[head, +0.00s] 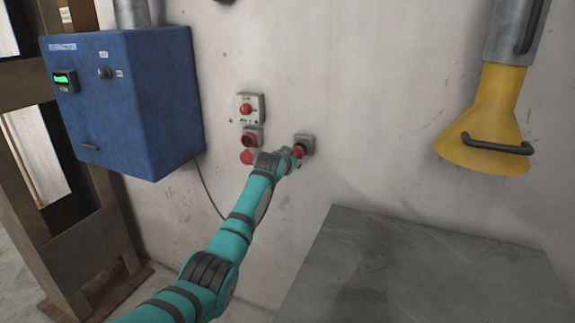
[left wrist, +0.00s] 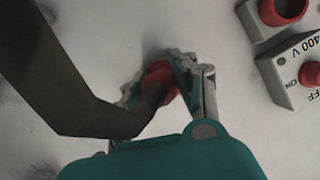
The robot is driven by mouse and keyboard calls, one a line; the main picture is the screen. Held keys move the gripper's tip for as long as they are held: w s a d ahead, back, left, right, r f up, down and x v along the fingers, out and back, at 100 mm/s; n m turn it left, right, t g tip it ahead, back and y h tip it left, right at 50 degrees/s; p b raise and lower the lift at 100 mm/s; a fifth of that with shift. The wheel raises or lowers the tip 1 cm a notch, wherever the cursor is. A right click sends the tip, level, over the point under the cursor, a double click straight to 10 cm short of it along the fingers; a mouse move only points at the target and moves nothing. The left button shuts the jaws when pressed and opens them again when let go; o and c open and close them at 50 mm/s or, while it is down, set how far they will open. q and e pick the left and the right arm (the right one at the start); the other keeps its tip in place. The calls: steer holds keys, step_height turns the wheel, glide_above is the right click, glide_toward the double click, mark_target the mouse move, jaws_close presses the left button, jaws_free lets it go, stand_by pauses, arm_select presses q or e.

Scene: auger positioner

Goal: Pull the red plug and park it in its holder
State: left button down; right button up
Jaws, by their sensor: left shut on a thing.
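My left gripper (head: 294,154) is shut on the red plug (head: 298,151) at the grey holder (head: 307,142) on the wall. The plug's front end is hidden, so I cannot tell whether it sits inside the holder or just before it. In the left wrist view the fingers (left wrist: 160,82) close around the red plug (left wrist: 158,72), with its thick dark cable (left wrist: 55,70) running off to the left. The red socket (head: 252,137) is on the wall to the left of the holder, with no plug in it. My right gripper is out of view.
A switch box (head: 250,107) with a red knob is above the socket; it also shows in the left wrist view (left wrist: 292,82). A blue control cabinet (head: 130,100) hangs at left. A yellow spout (head: 486,122) and a grey tabletop (head: 420,270) are at right.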

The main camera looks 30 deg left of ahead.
mark_target(295, 155)
arm_select(q)
steer(key=shift+w+r, duration=0.1)
steer(key=shift+w, duration=0.05)
steer(key=shift+p, duration=0.9)
stand_by(1.5)
stand_by(0.4)
steer(key=shift+w+b, duration=0.3)
steer(key=shift+b, duration=0.15)
steer(key=shift+w+a+b, duration=0.15)
steer(key=shift+w+b, duration=0.7)
steer(key=shift+b, duration=0.4)
steer(key=shift+w+a+b, duration=0.1)
steer(key=shift+w+b, duration=0.5)
steer(key=shift+b, duration=0.55)
steer(key=c, duration=0.9)
jaws_free()
steer(key=shift+c, duration=0.2)
